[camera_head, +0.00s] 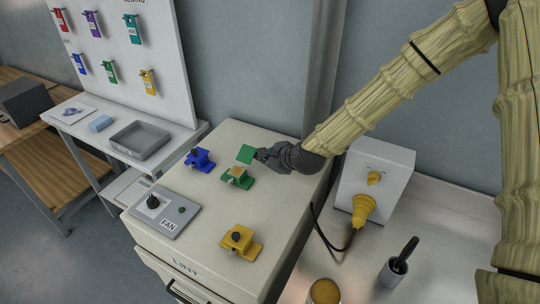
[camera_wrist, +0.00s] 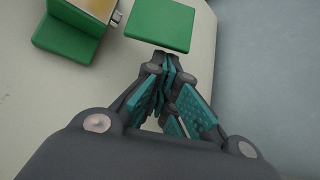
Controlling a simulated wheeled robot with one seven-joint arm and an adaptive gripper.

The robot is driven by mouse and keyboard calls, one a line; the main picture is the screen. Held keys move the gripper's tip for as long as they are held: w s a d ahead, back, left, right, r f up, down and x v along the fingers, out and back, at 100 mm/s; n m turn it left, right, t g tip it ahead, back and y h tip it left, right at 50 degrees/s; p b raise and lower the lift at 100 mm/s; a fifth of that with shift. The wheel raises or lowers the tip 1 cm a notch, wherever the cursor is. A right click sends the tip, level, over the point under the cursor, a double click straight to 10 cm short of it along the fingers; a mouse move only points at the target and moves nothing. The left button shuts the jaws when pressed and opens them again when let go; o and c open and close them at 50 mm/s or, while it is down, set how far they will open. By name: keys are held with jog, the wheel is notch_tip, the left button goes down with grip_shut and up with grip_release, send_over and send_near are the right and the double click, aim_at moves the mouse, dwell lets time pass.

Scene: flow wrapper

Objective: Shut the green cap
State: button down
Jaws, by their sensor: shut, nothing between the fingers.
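The green cap (camera_head: 246,154) is a flat square flap that stands open above its green base (camera_head: 238,177) on the beige machine top. In the wrist view the cap (camera_wrist: 160,23) shows at the top middle, and the green base (camera_wrist: 72,32) with a yellowish inner part is at upper left. My gripper (camera_head: 259,155) is shut and empty, with its fingertips right beside the cap on its right side. In the wrist view the fingertips (camera_wrist: 166,60) are just below the cap's edge; I cannot tell whether they touch it.
A blue capped piece (camera_head: 200,160) sits left of the green one, and a yellow one (camera_head: 241,242) nearer the front. A FAN switch panel (camera_head: 164,213) is at front left. A white box with a yellow plug (camera_head: 363,207) stands right of the machine.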

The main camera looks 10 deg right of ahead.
jog(key=shift+x, duration=1.05)
jog(key=shift+w, duration=0.15)
